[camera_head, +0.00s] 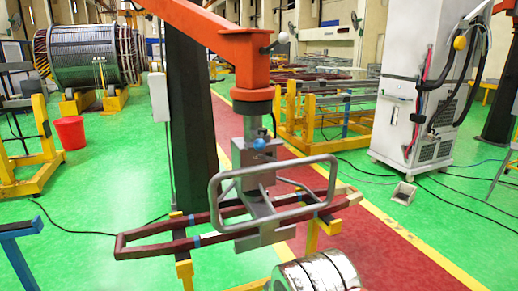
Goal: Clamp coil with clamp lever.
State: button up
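The coil (150,250) is a long, dark red-brown loop with pointed ends and light blue bands. It lies roughly level across yellow supports in the middle of the view. A grey lifting device (252,158) with a tubular handle (214,200) hangs from an orange arm. Its lower metal plate (262,236) is at the coil's middle; I cannot tell whether it grips the coil. A blue ball knob (259,144) shows on the device's front, apparently the clamp lever's end. Another lever with a white ball (282,37) is on the orange arm. My gripper is not in view.
A shiny banded cylinder (318,272) fills the bottom edge, close to the camera. A dark column (190,120) stands behind the coil. Yellow stands, a red bucket (70,132) and a white cabinet (425,85) stand around. Green floor (90,210) at left is open, with a cable.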

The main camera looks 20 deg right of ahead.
aim_at(259, 145)
jog(key=u, duration=1.2)
jog(key=k, duration=0.6)
jog(key=u, duration=0.35)
jog(key=i, duration=0.95)
jog(key=z, duration=0.05)
